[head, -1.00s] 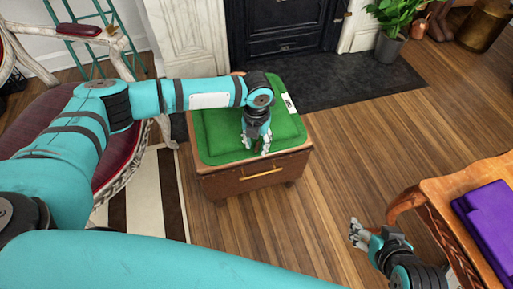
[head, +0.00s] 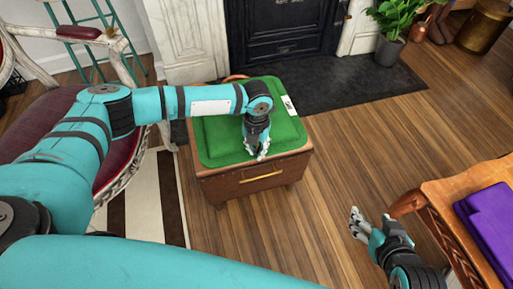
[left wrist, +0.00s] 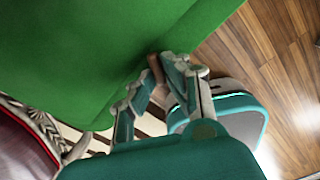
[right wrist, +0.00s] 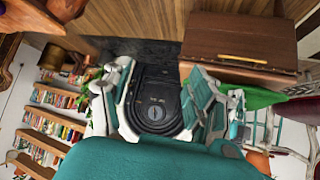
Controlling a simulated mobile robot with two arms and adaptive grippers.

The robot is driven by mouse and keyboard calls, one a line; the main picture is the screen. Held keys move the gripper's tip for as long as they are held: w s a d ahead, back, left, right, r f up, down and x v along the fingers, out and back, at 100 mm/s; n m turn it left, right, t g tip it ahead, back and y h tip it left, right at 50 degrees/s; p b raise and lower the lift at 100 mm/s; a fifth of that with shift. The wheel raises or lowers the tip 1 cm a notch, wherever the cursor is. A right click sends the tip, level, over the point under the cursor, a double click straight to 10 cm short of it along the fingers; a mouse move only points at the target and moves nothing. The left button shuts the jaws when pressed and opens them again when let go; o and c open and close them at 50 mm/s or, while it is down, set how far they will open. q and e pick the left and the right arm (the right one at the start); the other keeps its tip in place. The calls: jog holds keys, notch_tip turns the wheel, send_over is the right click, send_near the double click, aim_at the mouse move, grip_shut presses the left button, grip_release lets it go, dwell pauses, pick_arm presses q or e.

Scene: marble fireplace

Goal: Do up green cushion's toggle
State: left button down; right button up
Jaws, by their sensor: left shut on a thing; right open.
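The green cushion (head: 222,137) lies flat on a brown wooden chest in the head view; its green surface (left wrist: 100,45) fills the upper left of the left wrist view. My left gripper (head: 256,153) points down at the cushion's front edge. In the left wrist view its fingers (left wrist: 155,80) are closed together on a small brown piece, which looks like the toggle (left wrist: 155,68). The fingers hide most of it, and no loop is visible. My right gripper (head: 357,224) is open and empty, above the floor to the right of the chest.
The chest (head: 240,187) has a brass handle on its front. A wooden table (head: 450,190) with a purple item (head: 490,225) is at the right. A red-seated chair (head: 50,115) stands at the left. The floor between chest and table is clear.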

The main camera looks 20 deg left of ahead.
pick_arm(q)
jog(key=shift+r+n+p, duration=0.2)
jog(key=shift+n+p, duration=0.5)
jog(key=shift+p, duration=0.85)
jog(key=shift+d+n+p, duration=0.1)
jog(key=shift+n+p, duration=0.55)
jog(key=shift+n, duration=0.05)
pick_arm(e)
jog(key=s+d+f+g+h, duration=0.1)
jog(key=s+d+f+g, duration=0.15)
jog(key=s+g, duration=0.55)
pick_arm(q)
jog(key=n+p, duration=0.3)
jog(key=shift+d+f, duration=0.1)
jog(key=shift+f, duration=0.05)
jog(key=shift+w, duration=0.1)
pick_arm(e)
notch_tip(320, 180, down, 11)
jog(key=t, duration=0.1)
jog(key=shift+t, duration=0.3)
jog(key=shift+d, duration=0.1)
pick_arm(q)
jog(key=c, duration=1.4)
grip_release()
jog(key=shift+o, duration=0.2)
